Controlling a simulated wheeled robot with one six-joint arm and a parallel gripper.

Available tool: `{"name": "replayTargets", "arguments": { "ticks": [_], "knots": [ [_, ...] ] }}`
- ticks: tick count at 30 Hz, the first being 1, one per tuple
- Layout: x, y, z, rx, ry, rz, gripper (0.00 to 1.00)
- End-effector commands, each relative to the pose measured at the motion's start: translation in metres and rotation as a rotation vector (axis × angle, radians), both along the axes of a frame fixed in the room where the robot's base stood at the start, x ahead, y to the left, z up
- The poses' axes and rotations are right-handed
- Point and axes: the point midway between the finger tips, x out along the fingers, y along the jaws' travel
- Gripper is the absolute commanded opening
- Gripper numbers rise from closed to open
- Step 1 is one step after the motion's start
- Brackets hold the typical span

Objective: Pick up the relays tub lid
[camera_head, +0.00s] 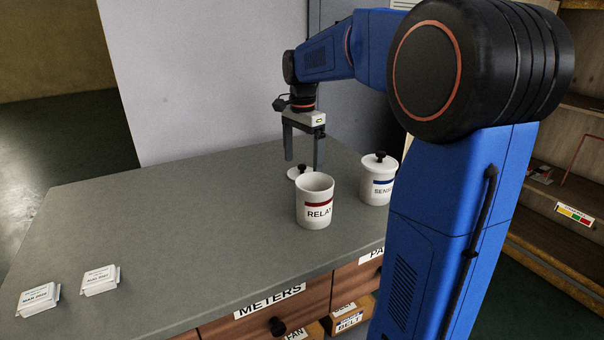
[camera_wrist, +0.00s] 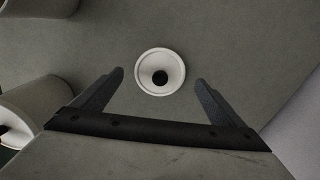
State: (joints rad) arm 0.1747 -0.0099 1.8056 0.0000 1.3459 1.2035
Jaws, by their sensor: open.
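The relays tub (camera_head: 314,205), white with a red band and a partly visible "RELAY" label, stands uncovered on the grey counter. A round white lid (camera_head: 297,173) with a dark knob lies on the counter just behind it, partly hidden by the tub. In the wrist view the lid (camera_wrist: 160,72) lies knob up, slightly beyond and between the fingertips. My gripper (camera_head: 303,164) points down over the lid, open and empty. Its two fingers also show in the wrist view (camera_wrist: 159,80), apart from the lid on either side.
A lidded white tub with a blue band (camera_head: 377,180) stands right of the relays tub. Two small labelled white boxes (camera_head: 100,280) (camera_head: 38,299) lie at the counter's front left. The counter's left and middle (camera_head: 170,215) are clear. A pale wall panel (camera_head: 210,80) rises behind.

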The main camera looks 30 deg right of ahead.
Motion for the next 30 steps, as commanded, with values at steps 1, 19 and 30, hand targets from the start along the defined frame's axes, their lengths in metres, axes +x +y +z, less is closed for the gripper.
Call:
{"name": "replayTargets", "arguments": {
  "ticks": [1, 19, 30],
  "knots": [
    [0.0, 0.0, -0.007, 0.001, 0.002, 0.0, 0.93],
    [0.0, 0.0, -0.02, 0.0, 0.0, 0.0, 0.49],
    [0.001, 0.0, -0.013, -0.001, -0.002, 0.0, 0.49]
  ]
}}
